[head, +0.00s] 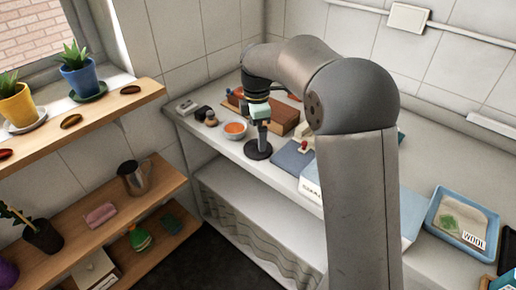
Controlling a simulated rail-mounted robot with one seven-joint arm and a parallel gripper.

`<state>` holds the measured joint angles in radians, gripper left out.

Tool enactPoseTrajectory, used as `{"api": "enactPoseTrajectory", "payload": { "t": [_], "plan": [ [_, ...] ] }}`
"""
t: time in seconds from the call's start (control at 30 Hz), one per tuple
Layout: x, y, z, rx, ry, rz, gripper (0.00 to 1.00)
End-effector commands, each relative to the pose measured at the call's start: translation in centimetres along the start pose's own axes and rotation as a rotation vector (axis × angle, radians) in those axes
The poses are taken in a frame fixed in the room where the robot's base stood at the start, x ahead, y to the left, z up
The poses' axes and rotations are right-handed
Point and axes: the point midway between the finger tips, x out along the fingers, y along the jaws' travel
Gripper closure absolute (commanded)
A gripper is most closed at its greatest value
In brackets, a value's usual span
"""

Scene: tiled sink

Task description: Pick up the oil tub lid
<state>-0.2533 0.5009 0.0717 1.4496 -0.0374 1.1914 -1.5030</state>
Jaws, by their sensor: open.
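My arm reaches over the counter, and my gripper (262,125) points down near the counter's front edge. It is open, and its fingers are small and partly unclear in this view. Right below it is a round black disc (257,151) on the counter; a grey upright part shows between the two. I cannot tell whether the fingers touch the disc. No oil tub lid can be named for certain; the disc may be it or a stand's base. My arm hides part of the counter to the right.
A white bowl with orange contents (235,130) stands left of my gripper, with small dark items (203,113) beyond it. A brown block (284,119) lies behind. A blue mat (291,159) is to the right. A blue tray (435,212) is far right. Shelves stand left.

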Motion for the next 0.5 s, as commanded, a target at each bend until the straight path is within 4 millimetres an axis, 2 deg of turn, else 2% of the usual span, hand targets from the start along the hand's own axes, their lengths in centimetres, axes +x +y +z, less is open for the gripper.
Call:
{"api": "enactPoseTrajectory", "payload": {
  "t": [0.3,0.5],
  "plan": [
    [4.3,-0.3,-0.3,-0.001,0.0,-0.004,0.0],
    [5.0,-0.2,-0.3,-0.001,0.001,0.0,0.0]
  ]
}}
